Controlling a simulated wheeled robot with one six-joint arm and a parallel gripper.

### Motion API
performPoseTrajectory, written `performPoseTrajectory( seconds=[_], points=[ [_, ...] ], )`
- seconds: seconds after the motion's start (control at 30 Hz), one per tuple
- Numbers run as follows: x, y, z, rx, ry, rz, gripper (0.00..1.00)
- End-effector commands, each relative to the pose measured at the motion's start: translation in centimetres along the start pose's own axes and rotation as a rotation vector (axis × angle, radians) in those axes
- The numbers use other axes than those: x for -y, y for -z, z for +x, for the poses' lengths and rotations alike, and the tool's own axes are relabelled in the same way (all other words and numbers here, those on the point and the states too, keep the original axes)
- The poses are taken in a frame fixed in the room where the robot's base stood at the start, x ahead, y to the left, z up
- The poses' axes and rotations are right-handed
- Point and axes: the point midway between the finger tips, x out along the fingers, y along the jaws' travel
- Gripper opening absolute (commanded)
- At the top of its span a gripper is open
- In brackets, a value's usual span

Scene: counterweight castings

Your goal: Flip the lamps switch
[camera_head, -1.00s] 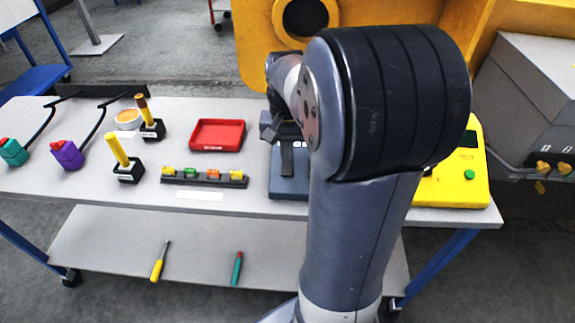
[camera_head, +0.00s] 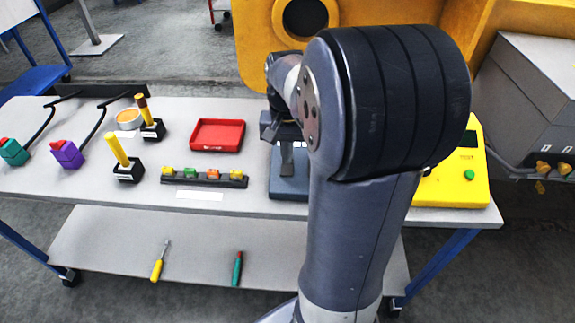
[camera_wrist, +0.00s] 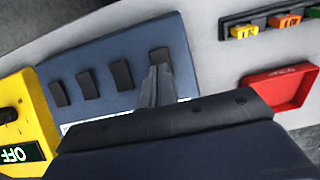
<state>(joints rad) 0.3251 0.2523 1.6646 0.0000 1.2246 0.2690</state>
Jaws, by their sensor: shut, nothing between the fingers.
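A blue-grey switch panel (camera_wrist: 105,92) fills the left middle of the wrist view, with several dark rocker switches in a row. In the head view the panel (camera_head: 289,188) lies on the table, partly behind my arm. My gripper (camera_wrist: 160,72) is shut and empty, its fingertips over the lower end of the rightmost switch (camera_wrist: 159,56) in the wrist view. I cannot tell whether they touch it. My gripper (camera_head: 286,165) also shows above the panel in the head view. No switch label is readable, so I cannot tell which is the lamps switch.
A yellow box (camera_wrist: 28,125) with a green "OFF" display stands close to the panel; it also shows at the table's right (camera_head: 455,185). A red tray (camera_head: 217,135) and a rail of coloured blocks (camera_head: 204,179) lie left of the panel.

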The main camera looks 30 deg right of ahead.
Motion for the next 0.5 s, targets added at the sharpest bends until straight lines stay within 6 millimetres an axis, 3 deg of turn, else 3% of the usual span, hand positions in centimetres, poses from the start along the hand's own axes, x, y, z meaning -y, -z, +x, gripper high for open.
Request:
performPoseTrajectory(
  seconds=[0.5],
  points=[
    [0.0,0.0,0.81,0.0,0.0,0.0,0.0]
  ],
)
